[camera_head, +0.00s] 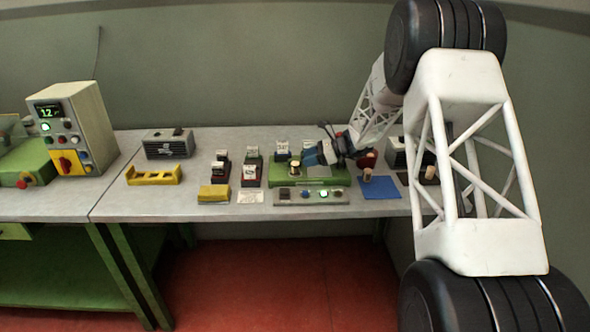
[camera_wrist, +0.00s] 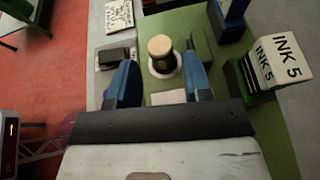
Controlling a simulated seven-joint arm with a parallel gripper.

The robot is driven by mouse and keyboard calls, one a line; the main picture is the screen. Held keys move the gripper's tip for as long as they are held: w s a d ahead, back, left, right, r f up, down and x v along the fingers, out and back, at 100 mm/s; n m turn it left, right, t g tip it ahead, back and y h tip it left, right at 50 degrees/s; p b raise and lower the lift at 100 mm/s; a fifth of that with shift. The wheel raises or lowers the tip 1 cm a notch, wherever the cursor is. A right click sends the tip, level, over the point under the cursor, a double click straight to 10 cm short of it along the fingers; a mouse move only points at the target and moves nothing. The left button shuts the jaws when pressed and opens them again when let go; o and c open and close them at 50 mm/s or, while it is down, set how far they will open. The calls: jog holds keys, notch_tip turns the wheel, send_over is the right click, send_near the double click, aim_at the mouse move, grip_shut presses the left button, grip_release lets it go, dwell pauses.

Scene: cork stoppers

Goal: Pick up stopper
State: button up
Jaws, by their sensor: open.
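A stopper with a cream top and a dark lower part (camera_wrist: 160,48) stands on a white disc on a green base (camera_wrist: 190,22) in the wrist view. In the head view a small pale-topped piece (camera_head: 294,167) on the green base (camera_head: 318,180) appears to be the same stopper. My gripper (camera_wrist: 160,64) is open, with one blue finger on each side of the stopper's line and the stopper just beyond the fingertips. No contact shows. In the head view my gripper (camera_head: 313,157) is low over the green base, just right of the stopper.
A box marked INK 5 (camera_wrist: 280,62) stands right of my gripper in the wrist view. A button panel (camera_head: 312,197) lies in front of the base. A yellow rack (camera_head: 153,176) is at left.

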aim_at(295, 163)
jog(key=shift+x, duration=1.3)
jog(key=shift+x, duration=2.6)
jog(key=shift+f, duration=0.2)
jog(key=c, duration=0.7)
jog(key=shift+r, duration=0.1)
